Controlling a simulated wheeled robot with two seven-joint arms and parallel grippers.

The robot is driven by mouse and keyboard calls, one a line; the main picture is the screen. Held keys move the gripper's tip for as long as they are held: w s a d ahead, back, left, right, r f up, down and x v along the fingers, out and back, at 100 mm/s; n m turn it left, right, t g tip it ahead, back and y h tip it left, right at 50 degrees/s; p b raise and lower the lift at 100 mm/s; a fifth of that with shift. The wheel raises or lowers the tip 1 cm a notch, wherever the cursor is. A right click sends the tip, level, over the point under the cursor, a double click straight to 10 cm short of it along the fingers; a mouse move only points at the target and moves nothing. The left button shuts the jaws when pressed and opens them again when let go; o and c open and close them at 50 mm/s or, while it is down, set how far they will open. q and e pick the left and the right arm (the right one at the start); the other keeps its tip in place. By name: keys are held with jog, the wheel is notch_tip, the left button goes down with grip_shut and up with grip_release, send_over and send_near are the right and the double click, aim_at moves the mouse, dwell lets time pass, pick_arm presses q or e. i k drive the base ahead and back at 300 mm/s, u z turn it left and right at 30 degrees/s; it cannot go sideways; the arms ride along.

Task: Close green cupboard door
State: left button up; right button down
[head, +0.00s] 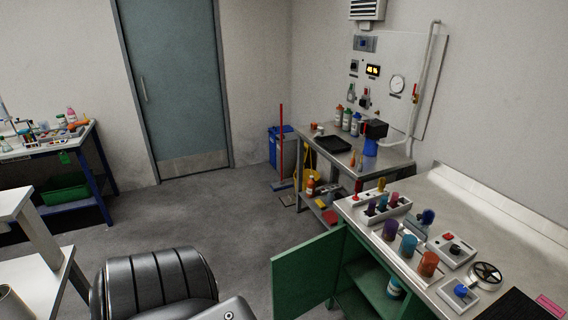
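The green cupboard door (308,272) stands open in the lower middle of the head view, swung out to the left from the cupboard. The green cupboard (372,282) is under the metal-topped counter (440,200) at the right. Its inside shows, with a shelf and a small white and teal container (394,288) near the right. The lower part of the door and cupboard is cut off by the picture's bottom edge. Neither of my grippers is in view, and nothing is seen touching the door.
A black padded chair (155,280) stands left of the door. The counter bears several coloured cups, a valve wheel (486,272) and switch boxes. A metal table (345,160) with bottles stands behind it. Grey floor (200,215) is clear between the chair and the blue-grey room door (180,80).

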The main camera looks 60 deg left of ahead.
aim_at(304, 276)
jog(key=u, duration=2.85)
jog(key=i, duration=3.05)
jog(key=z, duration=3.65)
